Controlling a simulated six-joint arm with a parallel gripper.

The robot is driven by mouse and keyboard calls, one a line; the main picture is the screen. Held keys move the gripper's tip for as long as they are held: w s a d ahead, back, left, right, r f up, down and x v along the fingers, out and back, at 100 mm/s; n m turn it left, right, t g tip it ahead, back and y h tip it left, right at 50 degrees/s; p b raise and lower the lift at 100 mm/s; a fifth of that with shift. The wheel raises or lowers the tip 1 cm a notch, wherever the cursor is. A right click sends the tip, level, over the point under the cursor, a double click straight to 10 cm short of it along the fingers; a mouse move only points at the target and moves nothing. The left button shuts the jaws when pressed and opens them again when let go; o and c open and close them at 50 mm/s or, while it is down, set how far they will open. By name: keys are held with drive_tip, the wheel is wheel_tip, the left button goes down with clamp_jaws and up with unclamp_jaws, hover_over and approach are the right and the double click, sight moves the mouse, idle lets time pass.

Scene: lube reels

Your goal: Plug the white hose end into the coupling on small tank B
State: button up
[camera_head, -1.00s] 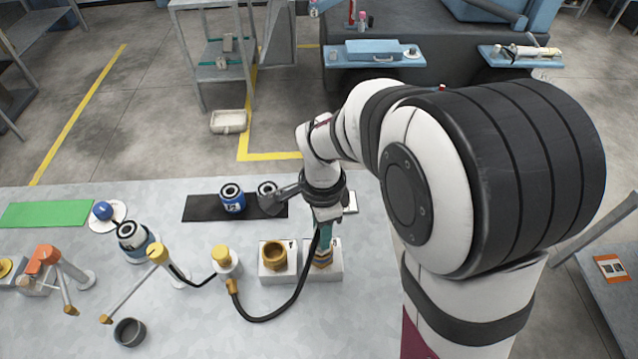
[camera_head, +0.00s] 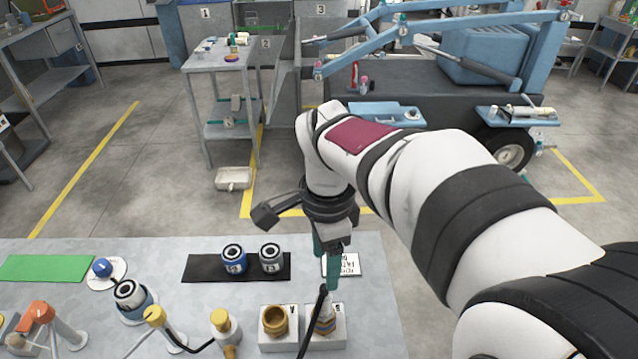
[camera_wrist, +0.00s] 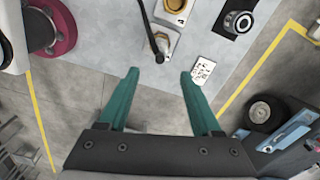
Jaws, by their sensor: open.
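A hose end (camera_head: 327,319) with white and gold bands stands upright in the right one of two white blocks (camera_head: 326,341). A black hose (camera_head: 313,327) runs from its top. My gripper (camera_head: 326,272) has two teal fingers. It is open and empty above the hose end, apart from it. In the wrist view the hose end (camera_wrist: 162,43) lies beyond the open fingertips (camera_wrist: 160,73). The left white block bears an empty gold cup (camera_head: 275,320). A blue tank (camera_head: 234,260) and a grey tank (camera_head: 270,258) stand on a black mat. I cannot read which is B.
A white printed card (camera_head: 346,265) lies behind the blocks. A white post with a gold cap (camera_head: 222,321) stands left of them. A blue and white canister (camera_head: 131,298) stands further left. The green mat (camera_head: 48,268) is clear.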

drive_tip(key=s+d+f+n+y, duration=0.1)
drive_tip(key=s+n, duration=0.3)
drive_tip(key=s, duration=0.5)
drive_tip(key=s+d+f+n, duration=0.1)
drive_tip(key=s+d+n, duration=0.2)
drive_tip(key=s, duration=0.7)
drive_tip(key=shift+s+f+n+y, duration=0.15)
drive_tip(key=shift+f+n+y, duration=0.2)
drive_tip(key=shift+n, duration=0.85)
